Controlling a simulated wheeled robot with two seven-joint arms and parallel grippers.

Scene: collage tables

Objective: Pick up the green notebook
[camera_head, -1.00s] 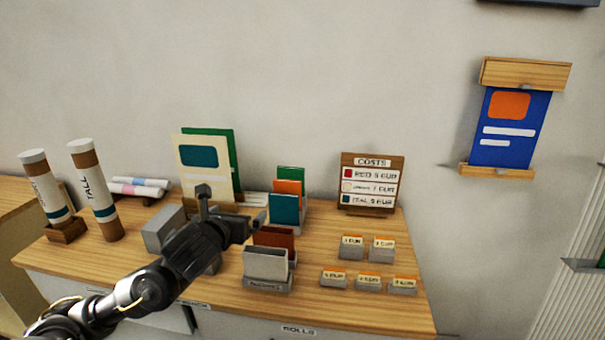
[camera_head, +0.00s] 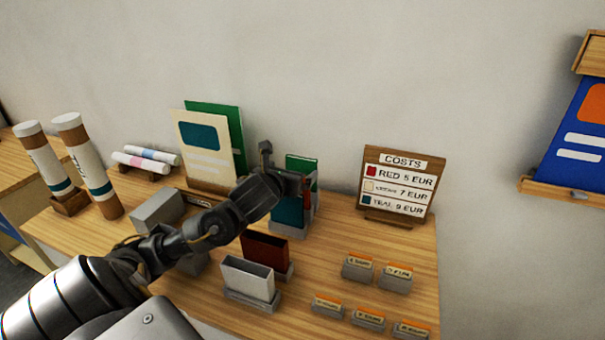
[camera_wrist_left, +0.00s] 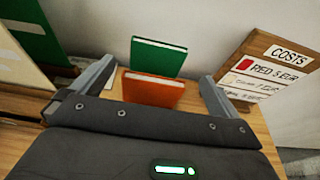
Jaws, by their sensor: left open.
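The green notebook (camera_head: 301,163) stands upright at the back of a row of notebooks, near the wall. It also shows in the left wrist view (camera_wrist_left: 158,56), behind the orange notebook (camera_wrist_left: 152,91). A teal notebook (camera_head: 289,212) stands at the front of the row in the head view, partly hidden by my arm. My left gripper (camera_head: 283,165) is open over the row. In the left wrist view its fingers (camera_wrist_left: 155,85) stand apart to either side of the orange and green notebooks, nearer to me than the green one, with nothing held. My right gripper is not in view.
A cream board (camera_head: 205,150) and a larger green board (camera_head: 230,118) stand left of the row. The costs sign (camera_head: 398,184) stands to its right. A grey holder (camera_head: 247,279) and small price cards (camera_head: 358,267) are in front. Two tall tubes (camera_head: 85,165) stand at the left.

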